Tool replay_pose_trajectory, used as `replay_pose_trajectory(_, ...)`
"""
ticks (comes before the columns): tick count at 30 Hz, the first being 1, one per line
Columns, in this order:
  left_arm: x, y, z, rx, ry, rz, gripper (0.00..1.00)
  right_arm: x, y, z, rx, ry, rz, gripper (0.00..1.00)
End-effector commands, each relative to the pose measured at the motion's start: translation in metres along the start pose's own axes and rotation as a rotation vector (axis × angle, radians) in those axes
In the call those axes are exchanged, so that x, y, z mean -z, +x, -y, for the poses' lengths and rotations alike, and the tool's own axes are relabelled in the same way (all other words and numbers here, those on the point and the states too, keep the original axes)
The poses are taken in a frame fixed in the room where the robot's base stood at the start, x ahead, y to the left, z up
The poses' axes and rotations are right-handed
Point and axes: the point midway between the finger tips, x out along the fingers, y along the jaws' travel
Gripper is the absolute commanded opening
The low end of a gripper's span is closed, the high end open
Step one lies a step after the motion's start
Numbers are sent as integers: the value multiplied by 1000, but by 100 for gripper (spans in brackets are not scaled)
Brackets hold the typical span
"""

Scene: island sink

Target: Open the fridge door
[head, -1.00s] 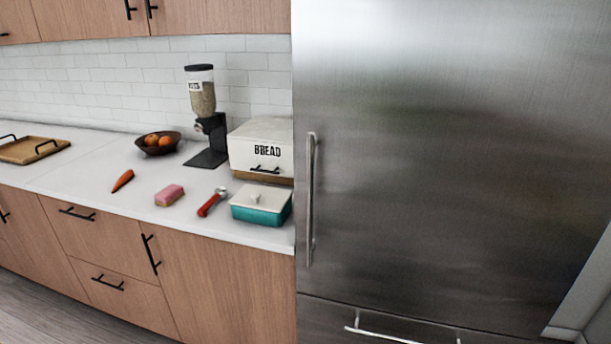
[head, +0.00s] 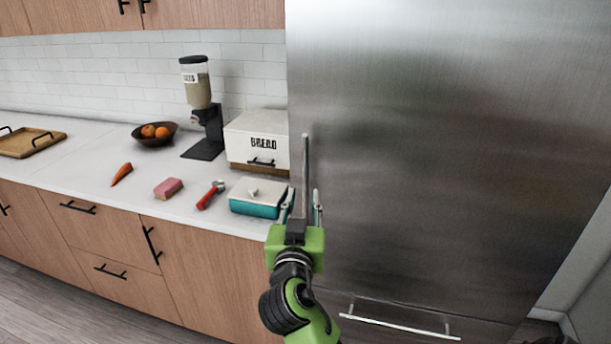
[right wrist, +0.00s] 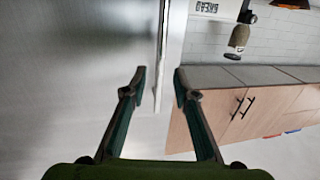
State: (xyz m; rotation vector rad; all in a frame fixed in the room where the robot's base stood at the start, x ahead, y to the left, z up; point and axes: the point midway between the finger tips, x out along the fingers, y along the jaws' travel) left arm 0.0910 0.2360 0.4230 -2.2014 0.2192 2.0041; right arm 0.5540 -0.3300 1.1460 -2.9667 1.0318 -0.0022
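The fridge door (head: 450,150) is a large brushed steel panel on the right of the head view, and it is closed. Its vertical bar handle (head: 306,160) runs along the door's left edge. My right gripper (head: 301,202) is open at the lower part of the handle, with one finger to each side of it in the picture. In the right wrist view, the handle (right wrist: 161,50) lies in line with the gap between the spread fingers (right wrist: 160,78). I cannot tell whether they touch it. My left gripper is not in view.
The counter left of the fridge holds a teal lidded dish (head: 258,206), a bread box (head: 262,130), a red-handled tool (head: 209,196), a pink sponge (head: 168,188) and a dispenser (head: 197,85). A lower drawer handle (head: 395,328) sits below the door.

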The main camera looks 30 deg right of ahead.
Motion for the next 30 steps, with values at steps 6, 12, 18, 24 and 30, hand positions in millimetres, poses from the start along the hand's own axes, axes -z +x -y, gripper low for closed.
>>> replay_pose_trajectory(6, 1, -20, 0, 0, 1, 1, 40, 4, 46, 0, -1, -5, -1, 27)
replay_pose_trajectory(12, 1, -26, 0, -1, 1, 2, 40, 1, 69, 1, 1, -3, 0, 27)
replay_pose_trajectory(18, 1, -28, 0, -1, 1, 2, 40, -1, 76, 0, 1, -2, 1, 27)
replay_pose_trajectory(24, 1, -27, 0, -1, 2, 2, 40, -1, 76, 0, 1, -1, 1, 27)
replay_pose_trajectory(30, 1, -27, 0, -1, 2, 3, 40, -1, 76, 0, 1, -1, 1, 0)
